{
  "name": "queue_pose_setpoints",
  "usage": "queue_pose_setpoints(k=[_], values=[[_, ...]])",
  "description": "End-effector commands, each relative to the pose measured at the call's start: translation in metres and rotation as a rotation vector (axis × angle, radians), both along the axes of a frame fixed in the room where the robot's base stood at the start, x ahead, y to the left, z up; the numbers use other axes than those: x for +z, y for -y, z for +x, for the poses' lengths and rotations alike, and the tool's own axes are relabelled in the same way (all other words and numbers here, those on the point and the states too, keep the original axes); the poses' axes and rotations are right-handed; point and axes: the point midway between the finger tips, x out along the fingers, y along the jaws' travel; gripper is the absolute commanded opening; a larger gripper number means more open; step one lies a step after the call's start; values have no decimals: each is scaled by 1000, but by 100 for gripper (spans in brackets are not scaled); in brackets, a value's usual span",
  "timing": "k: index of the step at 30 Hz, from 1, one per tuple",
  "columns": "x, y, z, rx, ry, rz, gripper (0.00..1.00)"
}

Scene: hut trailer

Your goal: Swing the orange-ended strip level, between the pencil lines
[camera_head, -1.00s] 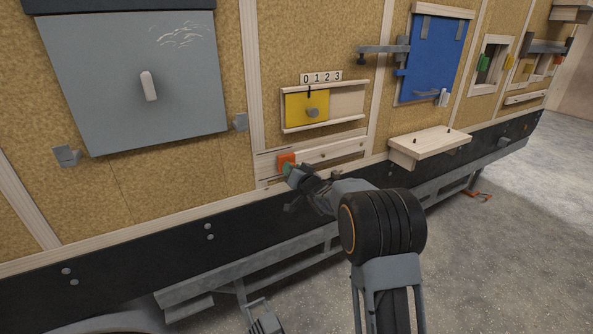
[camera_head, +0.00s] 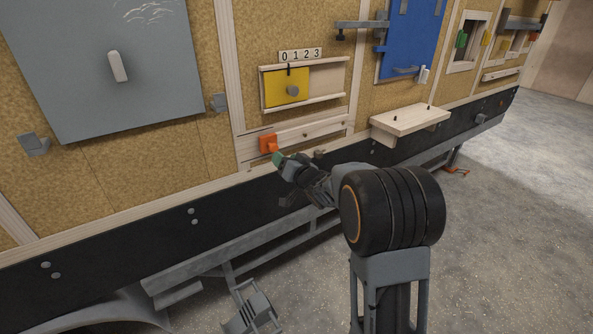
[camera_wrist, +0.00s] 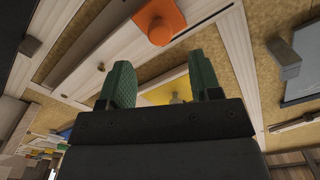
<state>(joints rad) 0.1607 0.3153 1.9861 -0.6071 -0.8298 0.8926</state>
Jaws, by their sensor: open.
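The pale wooden strip (camera_head: 322,130) lies along the wall below the yellow sliding panel, with its orange end (camera_head: 267,142) at the left. It looks close to parallel with the rails above; I cannot tell if it is exactly level. No pencil lines can be made out. My gripper (camera_head: 278,158) is just below and right of the orange end, in front of the wall. In the wrist view, the orange end with its round knob (camera_wrist: 160,33) lies beyond the two green fingertips (camera_wrist: 165,75). The fingers are apart with nothing between them.
The yellow panel (camera_head: 285,90) sits in rails under a 0–3 number plate (camera_head: 300,55). A wooden shelf (camera_head: 410,121) juts out to the right. A grey panel with a handle (camera_head: 118,67) is at left. Open floor (camera_head: 500,220) lies at right.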

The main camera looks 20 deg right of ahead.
Motion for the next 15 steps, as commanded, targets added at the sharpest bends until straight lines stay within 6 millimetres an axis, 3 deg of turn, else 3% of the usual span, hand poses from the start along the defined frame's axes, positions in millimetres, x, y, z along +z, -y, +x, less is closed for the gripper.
queue_pose_setpoints(k=[6, 15], values=[[0, 11, -38, -2, 0, 0, 58], [0, 17, -61, -1, -1, 1, 58]])
